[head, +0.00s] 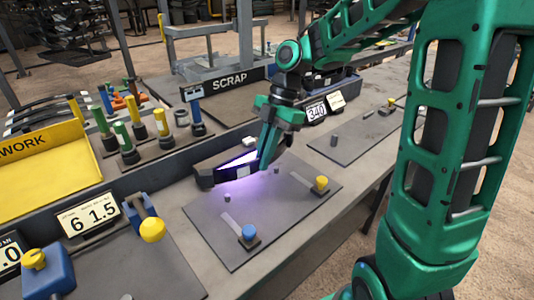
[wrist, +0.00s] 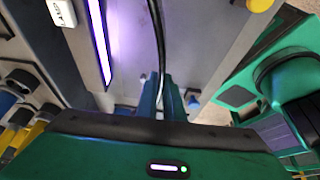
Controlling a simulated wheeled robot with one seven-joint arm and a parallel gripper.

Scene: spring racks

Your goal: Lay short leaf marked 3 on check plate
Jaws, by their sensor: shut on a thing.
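My gripper (head: 266,160) points down over the far part of a grey plate (head: 262,230), beside a purple-lit bar (head: 235,167). In the wrist view its blue fingers (wrist: 166,98) are shut on a thin dark strip (wrist: 157,30), seen nearly edge-on, which runs away from the fingers over the plate. I take this strip to be the short leaf; no 3 is readable on it. In the head view the leaf is hard to tell apart from the gripper. I cannot tell whether it touches the plate.
Blue (head: 249,232) and yellow (head: 320,184) knobs and small pegs stand on the plate. A SCRAP bin (head: 225,100), coloured-top posts (head: 161,122) and a yellow rework tray (head: 40,170) lie behind and left. Another grey plate (head: 350,140) is at right. The plate's middle is clear.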

